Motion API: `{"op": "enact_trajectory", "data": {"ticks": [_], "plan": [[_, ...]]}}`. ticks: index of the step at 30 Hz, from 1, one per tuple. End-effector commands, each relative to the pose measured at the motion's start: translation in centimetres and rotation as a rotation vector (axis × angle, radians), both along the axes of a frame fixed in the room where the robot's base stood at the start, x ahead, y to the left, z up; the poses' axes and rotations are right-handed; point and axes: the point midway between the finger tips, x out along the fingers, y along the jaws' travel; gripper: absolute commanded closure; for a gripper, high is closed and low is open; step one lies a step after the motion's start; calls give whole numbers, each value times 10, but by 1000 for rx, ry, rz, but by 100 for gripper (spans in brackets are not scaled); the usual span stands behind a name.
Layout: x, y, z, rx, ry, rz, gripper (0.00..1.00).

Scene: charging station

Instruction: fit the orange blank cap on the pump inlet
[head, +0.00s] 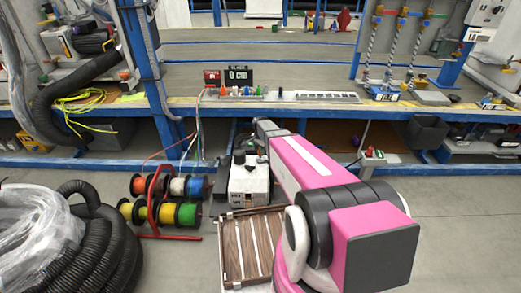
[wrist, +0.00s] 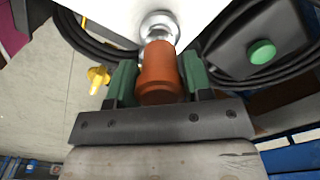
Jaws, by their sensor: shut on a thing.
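In the wrist view my gripper (wrist: 159,78) has its green fingers shut on the orange blank cap (wrist: 160,72), one finger on each side. The cap's far end meets or overlaps the silver pump inlet (wrist: 158,24), which projects from a white body (wrist: 110,14). I cannot tell whether the cap is seated on the inlet or only in front of it. In the head view a white pump-like unit (head: 249,180) stands on the floor below the bench, beside my pink arm. The cap and inlet cannot be made out there.
In the wrist view a yellow fitting (wrist: 98,78) lies left, and a dark box with a green button (wrist: 262,53) is right, with black hose around. In the head view a cable-reel rack (head: 160,200) and slatted wooden crate (head: 234,258) stand near the unit.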

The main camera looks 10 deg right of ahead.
Motion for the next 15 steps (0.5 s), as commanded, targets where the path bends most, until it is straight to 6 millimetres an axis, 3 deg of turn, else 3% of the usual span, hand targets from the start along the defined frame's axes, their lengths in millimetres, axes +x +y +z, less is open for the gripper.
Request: {"op": "enact_trajectory", "data": {"ticks": [15], "plan": [[0,0,-12,0,0,0,77]]}}
